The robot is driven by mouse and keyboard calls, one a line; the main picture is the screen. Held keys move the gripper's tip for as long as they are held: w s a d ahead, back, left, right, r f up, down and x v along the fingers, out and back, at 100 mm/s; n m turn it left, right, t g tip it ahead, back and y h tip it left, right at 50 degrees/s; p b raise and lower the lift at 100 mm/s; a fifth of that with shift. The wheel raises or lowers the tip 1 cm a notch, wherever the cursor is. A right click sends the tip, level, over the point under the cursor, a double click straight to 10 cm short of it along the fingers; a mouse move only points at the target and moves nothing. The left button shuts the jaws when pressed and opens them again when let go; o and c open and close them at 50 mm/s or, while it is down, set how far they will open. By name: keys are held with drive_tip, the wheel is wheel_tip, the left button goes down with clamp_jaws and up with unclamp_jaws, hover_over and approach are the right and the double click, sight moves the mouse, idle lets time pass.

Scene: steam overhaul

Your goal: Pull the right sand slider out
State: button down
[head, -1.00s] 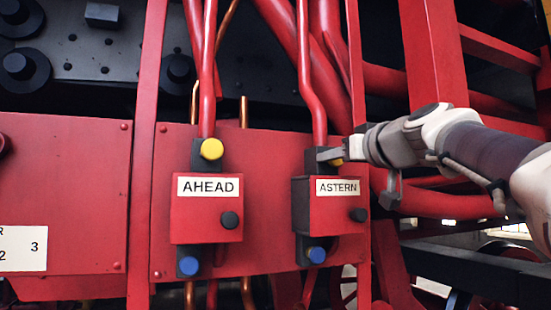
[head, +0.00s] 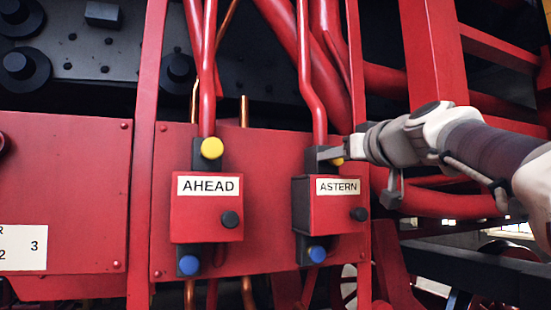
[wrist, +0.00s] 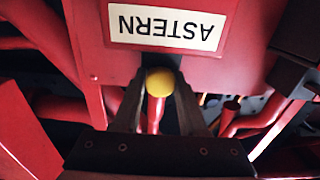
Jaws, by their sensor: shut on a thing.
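The right slider is at the red box labelled ASTERN (head: 336,215), with a yellow knob (head: 337,161) at its top and a blue knob (head: 317,254) at its bottom. My gripper (head: 328,155) comes in from the right and is shut on the yellow knob, hiding most of it in the head view. In the wrist view the yellow knob (wrist: 160,82) sits between my two fingers (wrist: 158,100), below the upside-down ASTERN label. The dark slider bar behind the knob is mostly hidden.
To the left is a matching red box labelled AHEAD (head: 207,212), with its own yellow knob (head: 212,148) and blue knob (head: 189,265). Red pipes (head: 312,80) run down to both boxes. A red upright (head: 362,230) stands close to the right of ASTERN.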

drive_tip(key=b+v, duration=0.2)
drive_tip(key=v, duration=0.1)
drive_tip(key=shift+s+d, duration=0.1)
drive_tip(key=shift+s, duration=0.15)
drive_tip(key=shift+c, duration=2.4)
unclamp_jaws()
drive_tip(key=shift+s, duration=0.2)
drive_tip(key=shift+w, duration=0.1)
drive_tip(key=b+v, duration=0.3)
drive_tip(key=v, duration=1.4)
drive_tip(key=shift+s+b, duration=0.25)
drive_tip(key=shift+b, duration=0.05)
